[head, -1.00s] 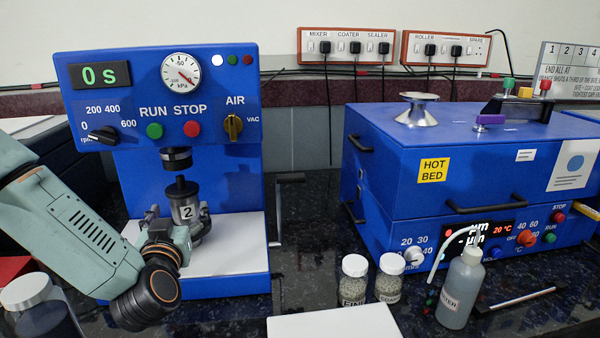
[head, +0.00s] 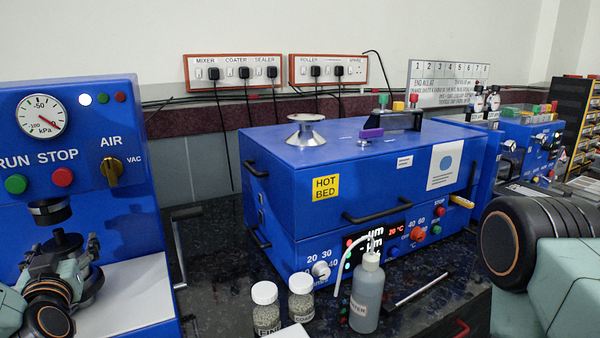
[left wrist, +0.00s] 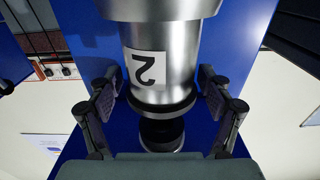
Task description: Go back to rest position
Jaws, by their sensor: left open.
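My left gripper (head: 68,270) is at the lower left of the head view, low in front of the blue mixer. In the left wrist view, its fingers (left wrist: 160,78) are open, one on each side of a shiny metal cup (left wrist: 160,58) labelled 2. I cannot tell whether they touch it. The cup's dark lid (head: 60,243) shows in the head view under the mixer's black head (head: 49,211); the arm hides much of its body. Part of my right arm (head: 545,255) fills the lower right; its gripper is out of view.
The blue mixer (head: 110,220) stands close at the left. A blue hot bed box (head: 300,225) stands at the centre. Two white-lidded jars (head: 266,310) and a grey wash bottle (head: 367,295) stand in front of it. More blue devices (head: 525,145) are at the right.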

